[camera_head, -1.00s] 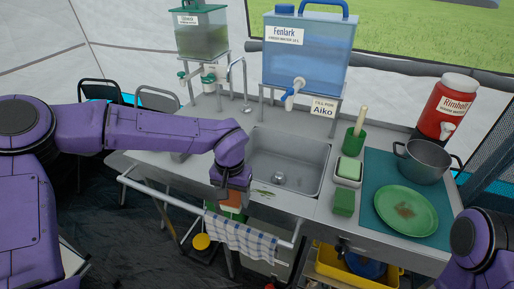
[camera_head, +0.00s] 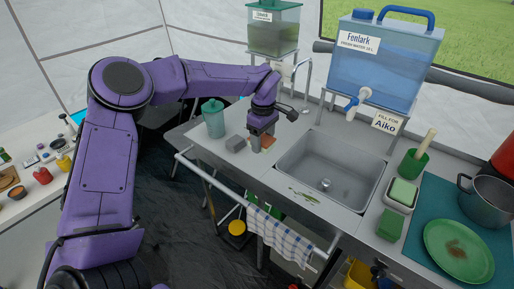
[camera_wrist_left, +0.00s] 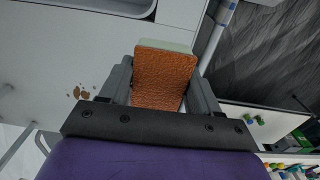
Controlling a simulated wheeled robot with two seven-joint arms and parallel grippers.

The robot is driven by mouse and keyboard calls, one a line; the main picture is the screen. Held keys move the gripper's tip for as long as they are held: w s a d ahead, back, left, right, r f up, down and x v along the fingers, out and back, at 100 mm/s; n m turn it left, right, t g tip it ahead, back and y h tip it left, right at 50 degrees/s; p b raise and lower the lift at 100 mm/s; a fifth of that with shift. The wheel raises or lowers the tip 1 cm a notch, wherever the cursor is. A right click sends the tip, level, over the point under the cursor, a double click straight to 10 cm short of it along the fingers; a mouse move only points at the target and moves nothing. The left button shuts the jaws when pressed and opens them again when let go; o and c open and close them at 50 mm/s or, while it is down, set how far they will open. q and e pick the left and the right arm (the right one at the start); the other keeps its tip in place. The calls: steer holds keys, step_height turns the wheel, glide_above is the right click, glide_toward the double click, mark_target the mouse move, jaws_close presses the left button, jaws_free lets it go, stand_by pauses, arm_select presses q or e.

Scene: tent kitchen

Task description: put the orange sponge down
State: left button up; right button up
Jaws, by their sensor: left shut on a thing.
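My left gripper (camera_head: 262,137) is over the counter's left part, beside the sink, pointing down. It is shut on the orange sponge (camera_head: 268,142), which shows as a small orange patch low at the jaws. In the left wrist view the sponge (camera_wrist_left: 165,78) sits between both fingers, rough orange face towards the camera, with a pale green layer at its far edge. I cannot tell whether its underside touches the counter (camera_head: 200,145). My right gripper is not in view.
A checked towel (camera_head: 280,237) hangs on the front rail. A blue water tank (camera_head: 385,65) stands behind.

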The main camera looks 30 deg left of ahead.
arm_select(q)
steer(key=p, duration=0.1)
glide_above(258, 158)
step_height(258, 158, down, 5)
steer(key=shift+s+d+f, duration=0.1)
steer(key=shift+s, duration=0.05)
step_height(258, 158, down, 3)
steer(key=shift+r, duration=0.2)
steer(key=shift+f, duration=0.35)
steer(key=shift+f, duration=0.15)
steer(key=o, duration=0.9)
steer(key=shift+o, duration=0.2)
